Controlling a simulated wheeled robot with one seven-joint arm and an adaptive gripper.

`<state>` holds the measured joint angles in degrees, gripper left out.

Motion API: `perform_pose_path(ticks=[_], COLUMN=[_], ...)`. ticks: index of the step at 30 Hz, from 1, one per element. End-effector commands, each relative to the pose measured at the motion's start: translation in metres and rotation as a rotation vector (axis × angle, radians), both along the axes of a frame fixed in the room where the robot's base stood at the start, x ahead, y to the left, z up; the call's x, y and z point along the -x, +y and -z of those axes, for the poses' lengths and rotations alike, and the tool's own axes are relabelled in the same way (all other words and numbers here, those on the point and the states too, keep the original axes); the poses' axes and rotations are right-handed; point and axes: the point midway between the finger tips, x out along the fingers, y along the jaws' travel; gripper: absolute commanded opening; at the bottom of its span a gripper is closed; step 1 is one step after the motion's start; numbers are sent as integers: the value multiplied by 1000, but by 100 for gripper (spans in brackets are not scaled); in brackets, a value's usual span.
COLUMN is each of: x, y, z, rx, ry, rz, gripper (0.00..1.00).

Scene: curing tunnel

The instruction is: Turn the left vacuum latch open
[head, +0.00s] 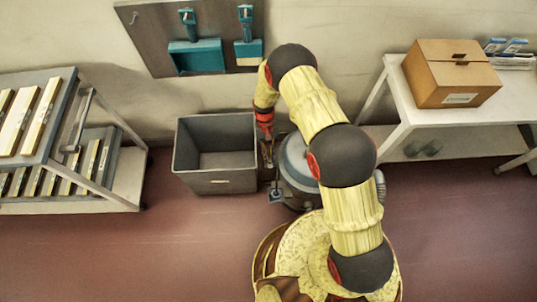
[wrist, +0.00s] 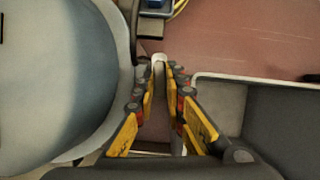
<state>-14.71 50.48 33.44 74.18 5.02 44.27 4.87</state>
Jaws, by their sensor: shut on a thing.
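The vacuum (head: 296,170) is a grey-blue drum on the floor, partly hidden behind my arm in the head view. Its rounded side fills the left of the wrist view (wrist: 55,80). My gripper (head: 267,160) points down between the vacuum and a grey bin. In the wrist view my gripper (wrist: 160,75) has its yellow fingers closed together at the tips on a small pale piece, which looks like the left latch (wrist: 158,59), beside the drum. The fingers hide most of the latch, so its turn angle cannot be told. The right latch cannot be made out.
The open grey bin (head: 217,186) stands close on the left of my gripper. A small blue-grey piece (head: 276,195) lies by the vacuum's foot. A rack of bars (head: 110,185) is at left, a white table (head: 400,88) with a cardboard box (head: 450,75) at right.

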Motion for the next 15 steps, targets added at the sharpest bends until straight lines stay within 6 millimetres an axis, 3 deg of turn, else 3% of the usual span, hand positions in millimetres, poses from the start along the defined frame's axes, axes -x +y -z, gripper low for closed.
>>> perform_pose_path(ticks=[15], x=[-1], y=[-1], z=[0], rx=[-1], ry=[-2], rz=[145], gripper=[0])
